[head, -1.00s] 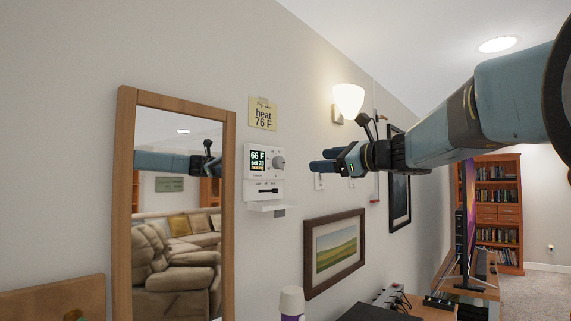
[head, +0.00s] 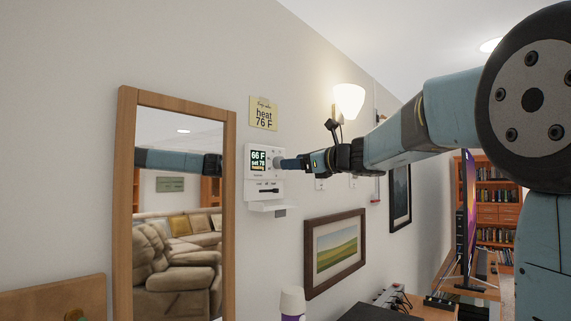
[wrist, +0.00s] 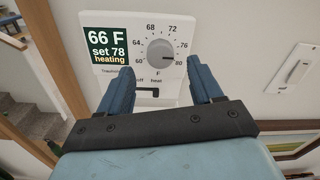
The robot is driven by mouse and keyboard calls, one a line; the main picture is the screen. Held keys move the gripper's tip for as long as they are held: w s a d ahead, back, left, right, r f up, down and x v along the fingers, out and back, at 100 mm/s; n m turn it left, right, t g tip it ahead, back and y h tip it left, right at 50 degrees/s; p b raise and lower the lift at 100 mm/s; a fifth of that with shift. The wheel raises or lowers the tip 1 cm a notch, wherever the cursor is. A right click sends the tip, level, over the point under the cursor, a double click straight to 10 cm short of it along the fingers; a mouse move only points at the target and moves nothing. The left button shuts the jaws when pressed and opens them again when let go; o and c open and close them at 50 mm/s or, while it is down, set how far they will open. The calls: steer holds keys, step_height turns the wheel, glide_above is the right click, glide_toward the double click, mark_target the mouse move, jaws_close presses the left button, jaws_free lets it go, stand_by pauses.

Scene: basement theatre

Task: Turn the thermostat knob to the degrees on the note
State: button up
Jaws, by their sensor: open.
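The white thermostat (head: 265,188) is on the wall. Its screen (wrist: 107,45) reads 66 F, set 78, heating. Its round grey knob (wrist: 160,53) shows in the wrist view, with a dial printed from 60 to 80 around it. The yellow note (head: 263,114) above the thermostat reads "heat 76 F". My gripper (head: 283,163) is at the thermostat's right side in the head view and hides the knob there. In the wrist view my gripper (wrist: 160,80) is open, its two blue fingers apart, below and to either side of the knob. I cannot tell whether they touch it.
A small white shelf (head: 267,207) juts out under the thermostat. A wood-framed mirror (head: 125,200) stands to the left. A wall lamp (head: 348,101) and a framed landscape picture (head: 335,252) are to the right. A white bottle (head: 292,300) stands below.

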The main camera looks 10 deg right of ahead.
mark_target(266, 173)
steer(key=shift+x, duration=2.25)
steer(key=shift+c, duration=0.4)
steer(key=c, duration=1)
steer(key=shift+n, duration=1.9)
steer(key=o, duration=1.1)
steer(key=shift+d, duration=0.1)
